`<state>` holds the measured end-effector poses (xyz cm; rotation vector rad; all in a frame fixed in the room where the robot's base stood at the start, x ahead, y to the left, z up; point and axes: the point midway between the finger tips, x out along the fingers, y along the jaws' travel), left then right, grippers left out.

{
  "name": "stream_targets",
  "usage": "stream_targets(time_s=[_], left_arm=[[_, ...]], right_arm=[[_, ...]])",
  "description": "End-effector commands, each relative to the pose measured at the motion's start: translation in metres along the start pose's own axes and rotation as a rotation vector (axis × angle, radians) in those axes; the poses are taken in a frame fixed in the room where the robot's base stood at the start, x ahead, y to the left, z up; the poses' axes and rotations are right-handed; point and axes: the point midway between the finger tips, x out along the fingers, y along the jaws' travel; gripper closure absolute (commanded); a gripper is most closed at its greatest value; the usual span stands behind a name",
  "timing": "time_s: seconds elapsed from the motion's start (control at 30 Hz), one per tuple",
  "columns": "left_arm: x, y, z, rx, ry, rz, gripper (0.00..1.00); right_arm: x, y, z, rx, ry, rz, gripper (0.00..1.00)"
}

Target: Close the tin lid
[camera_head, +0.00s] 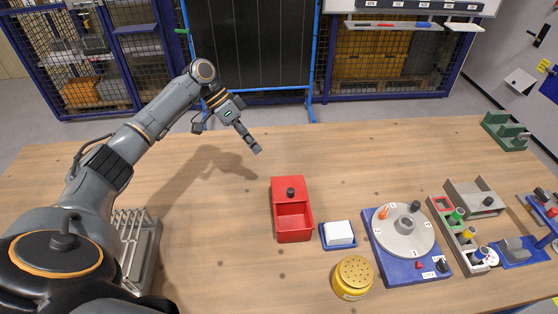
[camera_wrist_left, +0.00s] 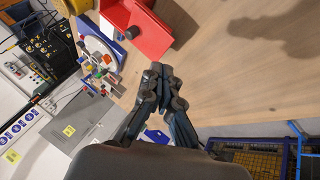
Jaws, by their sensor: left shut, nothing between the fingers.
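A red tin (camera_head: 294,236) sits on the wooden table in the middle of the head view. Its red lid (camera_head: 287,184) with a black knob covers the back part, and the front part is open and looks empty. The tin also shows at the top of the left wrist view (camera_wrist_left: 151,38). My left gripper (camera_head: 256,149) is shut and empty, above the table behind and left of the tin, apart from it. Its closed fingers show in the left wrist view (camera_wrist_left: 160,85). My right gripper is not in view.
Right of the tin are a blue tray with a white block (camera_head: 339,233), a yellow perforated-top jar (camera_head: 353,277) and a blue-based rotary jig (camera_head: 404,232). A parts rack (camera_head: 463,240) and green vise (camera_head: 505,131) stand farther right. A metal rack (camera_head: 139,245) is at left. The table behind the tin is clear.

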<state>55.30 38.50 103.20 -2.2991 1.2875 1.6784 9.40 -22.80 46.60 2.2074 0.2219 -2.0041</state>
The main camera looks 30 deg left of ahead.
Motion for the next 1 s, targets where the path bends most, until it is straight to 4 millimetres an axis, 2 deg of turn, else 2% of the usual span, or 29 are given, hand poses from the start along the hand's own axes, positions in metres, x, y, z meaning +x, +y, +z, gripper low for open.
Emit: stream_targets(time_s=[0.13,0.27,0.67,0.8,1.0], left_arm=[[0.002,0.002,-0.001,0.003,-0.001,0.003,1.0],[0.017,0.003,-0.001,0.004,-0.003,0.005,1.0],[0.099,0.004,-0.002,0.001,-0.002,0.005,1.0],[0.106,0.024,-0.002,0.004,-0.003,0.003,1.0],[0.115,0.035,-0.001,0.004,-0.002,0.001,1.0]], right_arm=[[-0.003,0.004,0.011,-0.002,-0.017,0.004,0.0],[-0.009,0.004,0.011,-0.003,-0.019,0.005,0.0],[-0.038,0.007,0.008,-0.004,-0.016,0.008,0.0],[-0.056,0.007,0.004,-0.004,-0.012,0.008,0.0],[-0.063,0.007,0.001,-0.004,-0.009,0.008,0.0]])
